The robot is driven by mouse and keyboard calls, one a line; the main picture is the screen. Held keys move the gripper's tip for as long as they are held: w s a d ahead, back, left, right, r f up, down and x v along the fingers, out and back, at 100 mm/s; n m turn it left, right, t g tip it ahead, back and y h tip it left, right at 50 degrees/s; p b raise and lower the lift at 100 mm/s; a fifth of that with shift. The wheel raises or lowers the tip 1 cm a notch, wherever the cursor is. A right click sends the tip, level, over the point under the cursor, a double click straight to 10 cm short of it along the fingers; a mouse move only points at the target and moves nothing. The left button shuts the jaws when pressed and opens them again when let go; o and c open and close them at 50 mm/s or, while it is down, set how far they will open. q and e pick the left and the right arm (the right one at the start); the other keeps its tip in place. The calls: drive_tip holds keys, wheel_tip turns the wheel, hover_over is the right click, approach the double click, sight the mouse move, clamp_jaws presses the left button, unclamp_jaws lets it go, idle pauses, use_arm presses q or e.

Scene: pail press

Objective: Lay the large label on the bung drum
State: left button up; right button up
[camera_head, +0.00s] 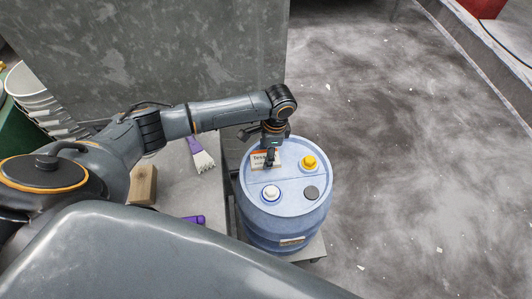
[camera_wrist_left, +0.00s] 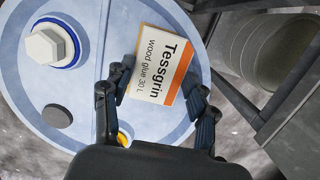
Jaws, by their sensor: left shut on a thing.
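The blue bung drum (camera_head: 290,180) stands upright near the bench's right end; its lid also fills much of the left wrist view (camera_wrist_left: 90,85). The lid has a yellow cap (camera_head: 309,162), a white cap (camera_head: 270,193) and a flat dark grey plug (camera_head: 311,193). My left gripper (camera_head: 270,157) is over the far left of the lid, shut on the large label (camera_wrist_left: 160,65). The white and orange label reads "Tessgrin wood glue 30 L" and shows between the fingers. I cannot tell whether the label touches the lid. My right gripper is out of view.
A brush with a purple handle (camera_head: 201,157), a wooden block (camera_head: 142,185) and another purple item (camera_head: 194,219) lie left of the drum. White stacked pails (camera_head: 30,90) stand at the far left. A small tag (camera_head: 292,241) is on the drum's side. Open floor lies right.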

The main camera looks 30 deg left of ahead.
use_arm(q)
drive_tip(key=shift+f, duration=0.25)
drive_tip(key=o, duration=0.8)
drive_tip(key=shift+c, duration=0.2)
drive_tip(key=shift+r, duration=0.1)
wheel_tip(320, 180, up, 12)
drive_tip(key=w+d, duration=0.1)
drive_tip(key=shift+d+p, duration=0.2)
drive_tip(key=shift+p, duration=0.2)
